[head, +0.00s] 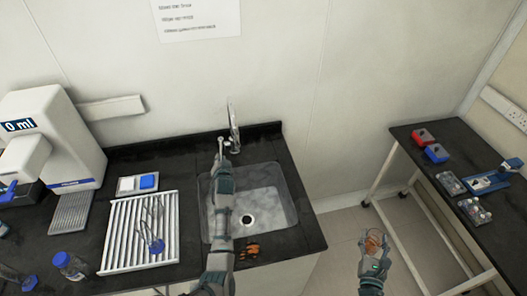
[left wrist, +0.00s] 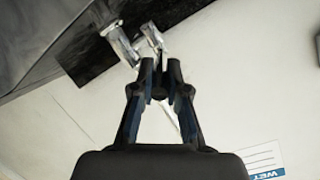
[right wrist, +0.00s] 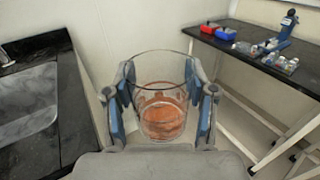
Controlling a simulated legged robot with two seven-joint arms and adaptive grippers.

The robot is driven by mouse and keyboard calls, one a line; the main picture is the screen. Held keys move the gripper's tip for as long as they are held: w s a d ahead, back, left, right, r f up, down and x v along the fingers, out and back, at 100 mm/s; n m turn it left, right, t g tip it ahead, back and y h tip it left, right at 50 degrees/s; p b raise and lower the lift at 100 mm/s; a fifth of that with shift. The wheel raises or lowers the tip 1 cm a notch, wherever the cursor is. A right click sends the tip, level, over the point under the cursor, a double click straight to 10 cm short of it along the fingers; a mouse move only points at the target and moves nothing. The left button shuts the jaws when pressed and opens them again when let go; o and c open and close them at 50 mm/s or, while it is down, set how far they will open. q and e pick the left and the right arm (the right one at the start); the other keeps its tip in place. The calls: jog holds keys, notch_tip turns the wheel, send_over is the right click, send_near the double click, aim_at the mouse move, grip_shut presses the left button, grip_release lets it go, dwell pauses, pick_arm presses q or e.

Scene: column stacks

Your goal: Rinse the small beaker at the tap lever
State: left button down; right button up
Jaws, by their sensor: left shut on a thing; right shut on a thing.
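The tap (head: 233,122) is a slim metal spout at the back of the sink (head: 272,200). My left gripper (head: 222,143) reaches over the sink to the tap. In the left wrist view its fingers (left wrist: 161,68) are closed at the end of the metal tap lever (left wrist: 153,38). The small beaker (right wrist: 160,70) is clear glass, with orange-brown colour showing at its bottom. My right gripper (right wrist: 160,98) is shut around the beaker, which looks roughly upright. In the head view my right gripper (head: 374,246) is right of the sink, over the floor. I cannot see running water.
A slatted white rack (head: 125,236) with a wire tool stands left of the sink, beside a white dispenser (head: 50,135) and blue-capped bottles (head: 72,265). An orange-brown item (head: 249,251) lies at the counter's front edge. A side table (head: 405,133) with coloured boxes stands right.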

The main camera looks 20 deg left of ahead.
pick_arm(q)
jog(key=shift+s+a+m+h+p, duration=0.15)
jog(key=shift+a+m+h+p, duration=0.2)
jog(key=shift+h+p, duration=0.1)
jog(key=c, duration=1.2)
grip_release()
jog(key=v, duration=1.2)
jog(key=shift+f, duration=0.35)
